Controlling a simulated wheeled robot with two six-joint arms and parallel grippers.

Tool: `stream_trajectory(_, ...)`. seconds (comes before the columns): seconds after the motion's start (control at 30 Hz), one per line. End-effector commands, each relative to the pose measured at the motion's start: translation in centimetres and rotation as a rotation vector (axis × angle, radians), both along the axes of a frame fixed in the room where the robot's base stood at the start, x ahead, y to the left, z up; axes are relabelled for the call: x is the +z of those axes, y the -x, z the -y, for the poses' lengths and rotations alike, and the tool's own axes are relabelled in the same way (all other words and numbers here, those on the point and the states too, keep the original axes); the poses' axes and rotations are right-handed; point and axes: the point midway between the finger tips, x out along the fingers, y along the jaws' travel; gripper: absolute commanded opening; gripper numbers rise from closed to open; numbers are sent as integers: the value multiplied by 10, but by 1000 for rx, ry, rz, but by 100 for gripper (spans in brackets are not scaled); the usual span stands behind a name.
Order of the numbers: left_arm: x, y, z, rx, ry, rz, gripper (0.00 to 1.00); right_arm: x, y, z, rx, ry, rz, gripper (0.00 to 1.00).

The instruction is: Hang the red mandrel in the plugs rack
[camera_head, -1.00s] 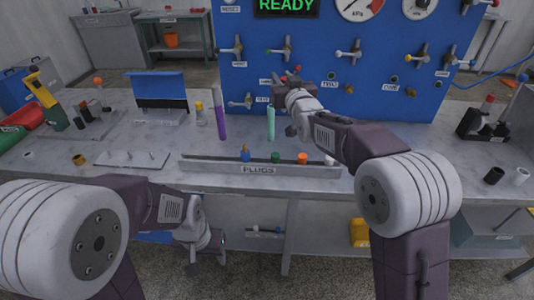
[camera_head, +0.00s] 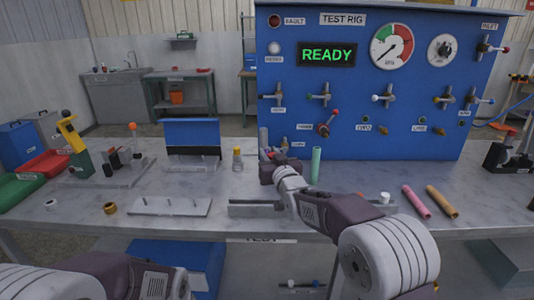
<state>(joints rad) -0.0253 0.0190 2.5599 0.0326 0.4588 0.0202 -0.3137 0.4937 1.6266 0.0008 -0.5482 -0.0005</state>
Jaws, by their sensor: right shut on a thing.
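My right gripper (camera_head: 278,168) is over the back middle of the bench, just in front of the blue test rig. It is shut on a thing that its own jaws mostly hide. A small patch of red (camera_head: 269,154) shows at the jaws and seems to be the red mandrel. The plugs rack (camera_head: 252,209) is a low grey rail at the bench's front edge. My right forearm crosses in front of it and hides its middle. A white plug (camera_head: 385,197) shows near its right end. My left arm is low at the bottom left, its gripper out of frame.
A green tube (camera_head: 316,165) stands close to the right of my right gripper. A pink tube (camera_head: 416,202) and an orange tube (camera_head: 442,202) lie at the right. A peg plate (camera_head: 170,206) and a yellow-capped bottle (camera_head: 237,159) are left. Rig valve handles stick out behind.

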Motion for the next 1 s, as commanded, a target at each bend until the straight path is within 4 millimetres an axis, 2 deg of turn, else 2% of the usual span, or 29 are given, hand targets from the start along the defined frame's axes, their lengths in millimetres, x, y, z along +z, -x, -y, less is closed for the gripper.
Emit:
stream_trajectory(0.27, -5, 0, 0, 0, 0, 0, 52, 0, 0, -1, 1, -1, 3, 0)
stream_trajectory(0.73, -50, 0, 0, 0, 0, 0, 52, -51, 0, -1, 1, 0, 1, 0)
stream_trajectory(1.0, -55, 0, 0, 0, 0, 0, 52, -57, 0, -1, 1, -1, 2, 0)
